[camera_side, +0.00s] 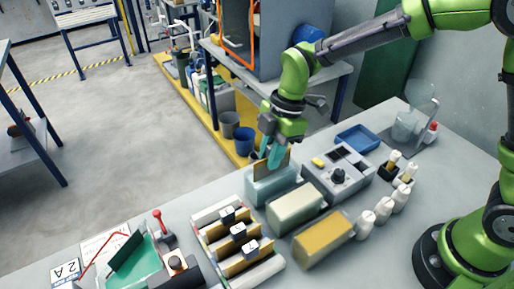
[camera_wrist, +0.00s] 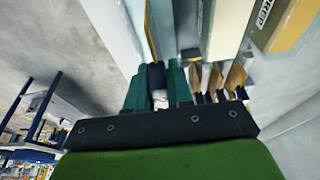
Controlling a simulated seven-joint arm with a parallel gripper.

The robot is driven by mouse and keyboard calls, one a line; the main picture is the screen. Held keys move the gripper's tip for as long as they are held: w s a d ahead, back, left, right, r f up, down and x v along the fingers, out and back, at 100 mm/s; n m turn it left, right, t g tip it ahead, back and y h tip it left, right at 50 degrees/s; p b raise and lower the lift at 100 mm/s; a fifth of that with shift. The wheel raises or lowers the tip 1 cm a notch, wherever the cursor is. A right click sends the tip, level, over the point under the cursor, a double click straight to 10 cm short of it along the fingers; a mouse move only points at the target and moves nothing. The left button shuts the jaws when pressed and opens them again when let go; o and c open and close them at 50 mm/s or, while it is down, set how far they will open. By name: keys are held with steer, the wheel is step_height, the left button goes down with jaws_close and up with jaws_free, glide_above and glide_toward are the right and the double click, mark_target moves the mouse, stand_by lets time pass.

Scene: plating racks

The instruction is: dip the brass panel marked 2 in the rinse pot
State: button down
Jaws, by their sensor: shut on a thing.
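My gripper (camera_side: 268,152) is shut on a panel. The brass-coloured panel (camera_side: 284,160) hangs below the teal fingers, over the light-blue pot (camera_side: 262,193). Its lower edge meets the pot's opening; I cannot tell how deep it reaches inside. In the wrist view, a dark block (camera_wrist: 157,77) sits between the fingertips. The number on the held panel cannot be read. A pale cream pot (camera_side: 296,212) and a yellow-topped pot (camera_side: 323,240) stand beside the light-blue one. I cannot read which pot is marked rinse.
A rack (camera_side: 268,270) at the front holds several panels with dark-and-white tags. A grey control box (camera_side: 345,180), a blue tray (camera_side: 357,138) and several white bottles (camera_side: 365,222) stand right of the pots. A green stand with a red-knobbed lever (camera_side: 158,216) is at front left.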

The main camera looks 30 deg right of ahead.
mark_target(270, 147)
steer(key=shift+r, duration=2.05)
